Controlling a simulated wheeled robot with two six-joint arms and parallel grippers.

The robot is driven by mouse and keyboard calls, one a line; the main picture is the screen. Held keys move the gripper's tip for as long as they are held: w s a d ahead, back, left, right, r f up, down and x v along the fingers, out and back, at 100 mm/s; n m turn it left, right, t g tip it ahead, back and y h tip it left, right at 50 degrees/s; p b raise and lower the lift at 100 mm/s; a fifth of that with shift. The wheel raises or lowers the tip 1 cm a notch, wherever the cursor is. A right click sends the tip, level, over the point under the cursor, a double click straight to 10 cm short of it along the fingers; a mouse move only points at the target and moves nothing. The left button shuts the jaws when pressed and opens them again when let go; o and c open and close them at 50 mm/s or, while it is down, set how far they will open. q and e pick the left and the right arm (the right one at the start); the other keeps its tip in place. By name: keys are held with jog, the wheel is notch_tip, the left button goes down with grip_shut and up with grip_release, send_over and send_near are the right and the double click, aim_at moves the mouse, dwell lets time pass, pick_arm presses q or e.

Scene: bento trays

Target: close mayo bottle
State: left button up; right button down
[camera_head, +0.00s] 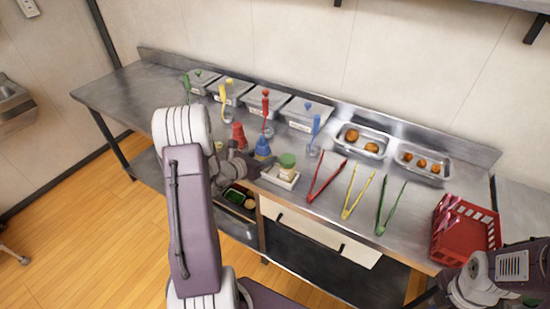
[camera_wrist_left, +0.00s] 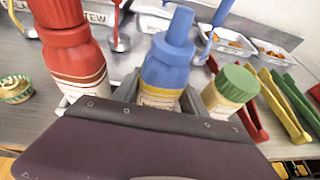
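A squeeze bottle with a blue top and pale label (camera_head: 263,149) stands upright at the counter's front; it also shows in the left wrist view (camera_wrist_left: 168,68). A jar with a green lid (camera_head: 287,161) sits on a small white tray (camera_head: 280,179), and is just right of the blue bottle in the left wrist view (camera_wrist_left: 232,88). I cannot read which one is mayo. My left gripper (camera_head: 246,166) is low at the blue bottle, with grey fingers (camera_wrist_left: 160,97) on both sides of it; contact is unclear. My right arm shows at lower right, its gripper out of view.
A red-topped bottle (camera_head: 238,135) stands left of the blue one. Red (camera_head: 326,181), yellow (camera_head: 357,193) and green tongs (camera_head: 389,207) lie to the right, before a red basket (camera_head: 463,236). Lidded bins with ladles (camera_head: 266,101) and food trays (camera_head: 362,142) line the back.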

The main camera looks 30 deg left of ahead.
aim_at(262, 136)
pick_arm(q)
notch_tip(262, 136, up, 10)
jog(key=shift+r+p, duration=0.1)
jog(key=shift+p, duration=0.7)
pick_arm(e)
jog(key=shift+r, duration=0.8)
